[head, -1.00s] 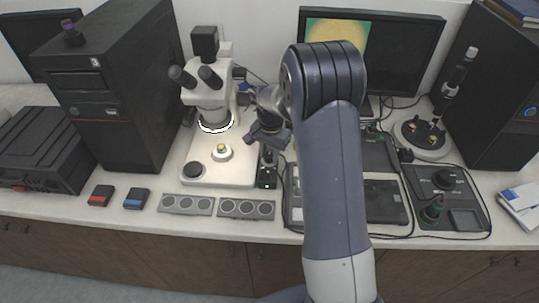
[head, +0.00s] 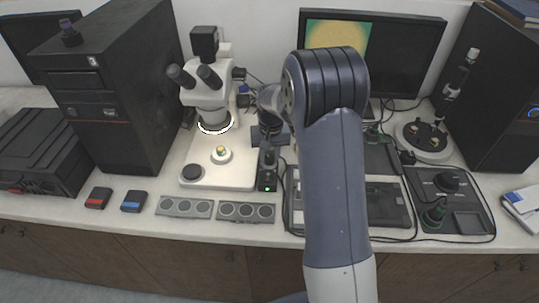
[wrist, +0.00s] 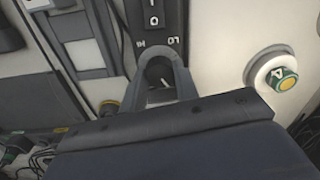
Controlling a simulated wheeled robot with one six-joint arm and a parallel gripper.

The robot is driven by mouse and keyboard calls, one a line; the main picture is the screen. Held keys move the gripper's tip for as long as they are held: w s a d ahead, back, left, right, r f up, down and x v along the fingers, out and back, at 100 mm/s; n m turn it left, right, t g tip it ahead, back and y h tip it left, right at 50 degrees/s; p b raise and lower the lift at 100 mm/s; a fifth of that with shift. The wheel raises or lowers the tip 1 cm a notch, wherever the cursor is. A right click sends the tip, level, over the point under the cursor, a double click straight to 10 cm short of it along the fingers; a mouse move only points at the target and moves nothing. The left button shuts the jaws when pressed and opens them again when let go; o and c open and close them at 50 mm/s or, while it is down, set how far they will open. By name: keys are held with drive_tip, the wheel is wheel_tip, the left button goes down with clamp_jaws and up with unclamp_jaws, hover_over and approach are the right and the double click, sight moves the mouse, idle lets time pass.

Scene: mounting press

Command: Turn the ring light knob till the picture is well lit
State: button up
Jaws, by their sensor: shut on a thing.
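The ring light control is a small black box (head: 267,182) with a green lamp, just right of the microscope base. In the wrist view its dark face (wrist: 157,18) shows a switch and white marks. My gripper (wrist: 162,72) is shut on the round knob (wrist: 158,74), one finger on each side. In the head view my gripper (head: 269,145) is over the back of the box, and the knob is hidden. The ring light (head: 215,128) glows white under the microscope (head: 207,90). The monitor picture (head: 335,34) shows a bright yellow disc, partly hidden by my arm.
A sample (head: 221,154) sits on the white microscope base (head: 225,178), left of my gripper. Grey holders (head: 247,212) lie in front. A black keypad panel (head: 385,206) and cables are on the right. A black computer tower (head: 115,85) stands left.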

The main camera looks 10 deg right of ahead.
sight(270, 157)
idle(0.3)
drive_tip(key=o, duration=1)
drive_tip(key=r, duration=0.5)
drive_tip(key=r+b, duration=0.1)
drive_tip(key=r, duration=0.5)
drive_tip(key=shift+d, duration=0.2)
drive_tip(key=shift+f, duration=0.1)
drive_tip(key=f, duration=0.5)
drive_tip(key=f+p, duration=0.1)
drive_tip(key=f, duration=0.4)
drive_tip(key=shift+a+f, duration=0.2)
drive_tip(key=shift+f, duration=0.15)
